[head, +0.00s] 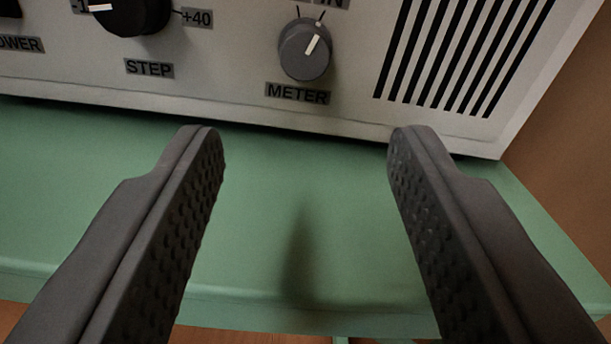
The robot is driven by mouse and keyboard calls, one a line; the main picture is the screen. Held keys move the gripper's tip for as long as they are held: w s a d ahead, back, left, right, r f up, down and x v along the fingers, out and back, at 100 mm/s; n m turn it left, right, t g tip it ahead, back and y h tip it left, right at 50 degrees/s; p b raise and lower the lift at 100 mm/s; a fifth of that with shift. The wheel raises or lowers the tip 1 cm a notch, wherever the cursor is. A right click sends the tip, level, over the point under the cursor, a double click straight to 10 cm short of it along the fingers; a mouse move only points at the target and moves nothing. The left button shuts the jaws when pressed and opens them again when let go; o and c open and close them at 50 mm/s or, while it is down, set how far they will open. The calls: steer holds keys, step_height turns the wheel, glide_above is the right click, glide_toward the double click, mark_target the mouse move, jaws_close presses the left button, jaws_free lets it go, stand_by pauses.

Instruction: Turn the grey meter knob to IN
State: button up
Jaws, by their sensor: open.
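The grey meter knob (304,50) is on the front panel of a light grey device, above the label METER (297,93). Its white pointer line leans up and slightly to the right. Two tick marks show above the knob, and the label over the right one is cut by the top edge, with only "IN" partly readable. My gripper (307,140) is open and empty. Its two dark fingers are spread wide, below and in front of the knob, one to each side, and do not touch it.
A black STEP knob (132,12) is left of the meter knob. Black vent slots (455,55) are on the right. The device (215,98) stands on a green table (265,200), whose top is clear between the fingers. Its front edge runs along the bottom.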

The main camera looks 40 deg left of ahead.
steer(key=v, duration=0.7)
stand_by(0.4)
steer(key=s+d+r+m+t+h, duration=0.3)
steer(key=r+t+h, duration=0.15)
steer(key=r, duration=0.45)
steer(key=s+d+r+m+t+h, duration=0.25)
steer(key=r+h, duration=0.25)
steer(key=r, duration=0.4)
steer(key=s+d+r+m+h, duration=0.1)
steer(key=s+r+m+h, duration=0.1)
steer(key=s, duration=0.7)
steer(key=s+r+m+h, duration=0.2)
steer(key=s+r+m, duration=0.2)
steer(key=s, duration=0.6)
steer(key=shift+d+r+m+g+h, duration=0.3)
steer(key=shift+d+r+m+h, duration=0.05)
steer(key=shift+d, duration=0.05)
